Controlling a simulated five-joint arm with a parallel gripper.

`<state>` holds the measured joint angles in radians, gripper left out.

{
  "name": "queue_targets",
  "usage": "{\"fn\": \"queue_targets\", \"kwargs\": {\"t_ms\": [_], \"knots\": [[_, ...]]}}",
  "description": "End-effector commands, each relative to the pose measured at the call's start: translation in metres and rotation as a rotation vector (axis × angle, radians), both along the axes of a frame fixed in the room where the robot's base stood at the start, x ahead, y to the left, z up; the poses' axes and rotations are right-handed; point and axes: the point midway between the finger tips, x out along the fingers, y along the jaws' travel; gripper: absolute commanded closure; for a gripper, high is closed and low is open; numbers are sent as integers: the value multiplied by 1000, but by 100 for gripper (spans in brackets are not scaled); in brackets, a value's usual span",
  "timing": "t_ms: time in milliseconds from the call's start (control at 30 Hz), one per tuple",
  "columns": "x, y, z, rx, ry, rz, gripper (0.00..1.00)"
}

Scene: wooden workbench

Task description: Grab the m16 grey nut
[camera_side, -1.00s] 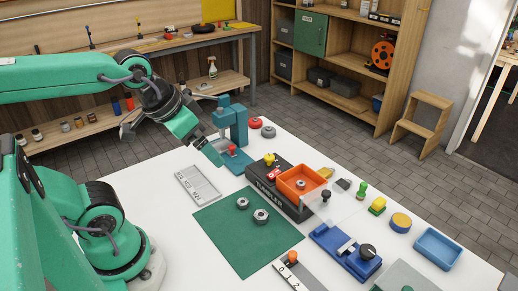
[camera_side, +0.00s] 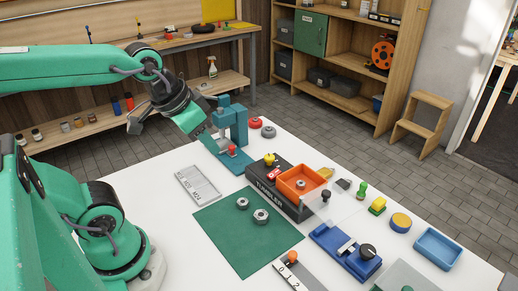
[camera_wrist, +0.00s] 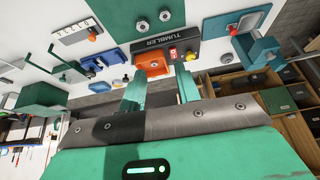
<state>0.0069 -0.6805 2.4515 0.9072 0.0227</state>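Two grey nuts lie on the green mat (camera_side: 245,245), a smaller one (camera_side: 242,203) and a larger one (camera_side: 260,216). Both show in the wrist view, the larger (camera_wrist: 141,27) beside the smaller (camera_wrist: 165,16). A third grey nut (camera_side: 300,184) sits in the orange tray (camera_side: 312,191) on the tumbler. No size marking is readable on any nut. My gripper (camera_side: 210,146) is in the air by the blue-green press, away from the nuts. In the wrist view its two fingers (camera_wrist: 160,88) stand apart with nothing between them.
The black tumbler box (camera_side: 267,192) stands right of the mat. The blue-green press (camera_side: 232,128) stands behind it, close to my gripper. A grey slotted plate (camera_side: 198,184) lies left of the mat. A blue fixture (camera_side: 345,252) and blue tray (camera_side: 438,248) are at right.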

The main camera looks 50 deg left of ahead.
Motion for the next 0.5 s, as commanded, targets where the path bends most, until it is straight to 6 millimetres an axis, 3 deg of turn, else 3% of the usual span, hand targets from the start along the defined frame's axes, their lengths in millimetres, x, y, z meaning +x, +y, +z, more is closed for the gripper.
{"fn": "queue_targets", "kwargs": {"t_ms": [500], "knots": [[79, -12, 0, 50, 152, -150, 67]]}}
